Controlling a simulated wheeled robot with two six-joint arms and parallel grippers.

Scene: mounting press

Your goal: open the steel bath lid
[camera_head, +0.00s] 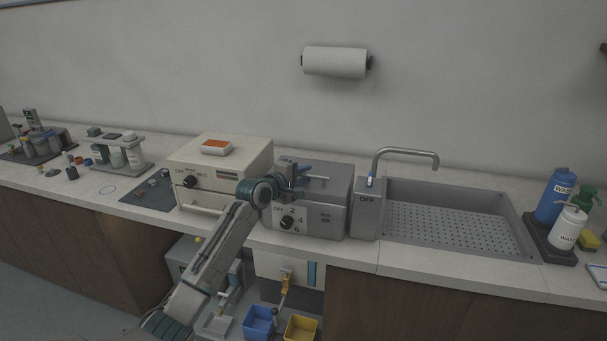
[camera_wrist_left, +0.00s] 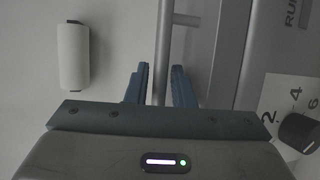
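The steel bath (camera_head: 321,218) is a grey metal box with a numbered dial on its front, on the counter right of the cream unit. Its lid (camera_head: 335,182) lies flat on top and looks closed. The lid's bar handle (camera_head: 318,178) shows at the top, and also in the left wrist view (camera_wrist_left: 164,40). My left gripper (camera_head: 292,172) is at the left end of this handle. In the left wrist view its blue fingers (camera_wrist_left: 160,88) stand apart with the bar between them; I cannot tell if either touches it. My right gripper is out of view.
A grey dispenser-like box (camera_head: 367,208) and a sink (camera_head: 450,228) stand right of the bath. The cream unit (camera_head: 221,165) is close on the left. A paper roll (camera_head: 335,62) hangs on the wall. Blue (camera_head: 258,322) and yellow bins (camera_head: 301,328) sit below the counter.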

